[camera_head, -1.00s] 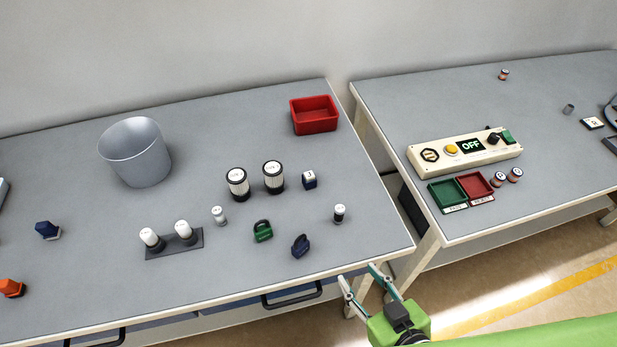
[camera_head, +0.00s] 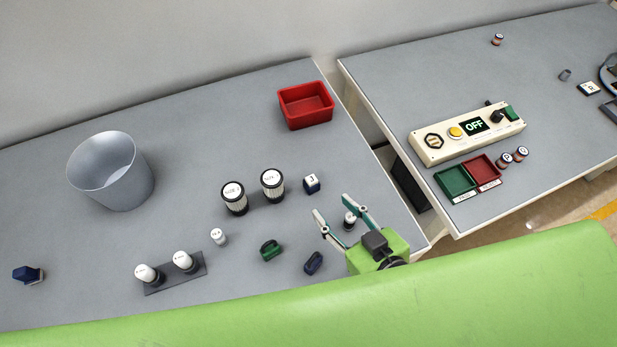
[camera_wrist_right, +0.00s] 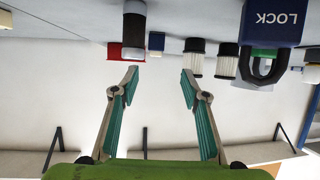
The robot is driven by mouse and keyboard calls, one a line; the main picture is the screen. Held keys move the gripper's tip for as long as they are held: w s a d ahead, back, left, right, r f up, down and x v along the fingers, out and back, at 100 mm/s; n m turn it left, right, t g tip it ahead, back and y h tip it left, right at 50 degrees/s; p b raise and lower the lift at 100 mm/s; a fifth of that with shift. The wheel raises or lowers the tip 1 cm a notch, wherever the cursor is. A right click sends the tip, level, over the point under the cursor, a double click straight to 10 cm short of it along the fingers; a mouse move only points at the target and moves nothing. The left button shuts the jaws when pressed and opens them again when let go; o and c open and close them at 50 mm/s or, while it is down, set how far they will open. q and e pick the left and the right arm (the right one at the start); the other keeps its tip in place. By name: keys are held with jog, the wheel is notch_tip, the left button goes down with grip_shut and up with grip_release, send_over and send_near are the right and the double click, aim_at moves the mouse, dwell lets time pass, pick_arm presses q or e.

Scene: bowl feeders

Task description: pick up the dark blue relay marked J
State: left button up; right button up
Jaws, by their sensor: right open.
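The dark blue relay (camera_head: 311,185) with a white top marked J stands upright on the left table, right of two black-and-white filters. In the right wrist view, which looks upside down, the relay (camera_wrist_right: 156,37) shows small, beyond and between the finger lines. My right gripper (camera_head: 332,206) is open and empty. It is over the table's right part, in front of the relay and apart from it. In the wrist view the fingertips (camera_wrist_right: 158,74) are spread wide. My left gripper is not in view.
A small black-and-white cylinder (camera_head: 350,218) stands close by the right gripper's fingers. A dark blue padlock (camera_head: 313,263) and green padlock (camera_head: 271,250) lie nearer. The filters (camera_head: 272,185) stand left of the relay. A red bin (camera_head: 305,121) is behind, with clear table between.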

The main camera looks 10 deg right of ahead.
aim_at(314, 183)
jog(key=x, duration=0.5)
jog(key=shift+w+p, duration=0.2)
jog(key=shift+p, duration=0.15)
jog(key=shift+w+a+f, duration=0.15)
jog(key=shift+w, duration=0.1)
jog(key=shift+w+f+p, duration=0.1)
jog(key=shift+w+p, duration=0.3)
jog(key=shift+w, duration=0.2)
jog(key=x, duration=0.3)
jog(key=shift+w+f+p, duration=0.1)
jog(key=shift+w+p, duration=0.2)
jog(key=shift+p, duration=0.1)
jog(key=shift+w+f, duration=0.15)
jog(key=shift+w, duration=0.05)
jog(key=shift+s, duration=0.1)
jog(key=shift+c, duration=1.1)
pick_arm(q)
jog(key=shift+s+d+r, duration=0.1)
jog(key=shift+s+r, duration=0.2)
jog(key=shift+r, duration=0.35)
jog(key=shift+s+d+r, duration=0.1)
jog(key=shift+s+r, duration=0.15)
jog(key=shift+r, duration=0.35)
pick_arm(e)
grip_shut()
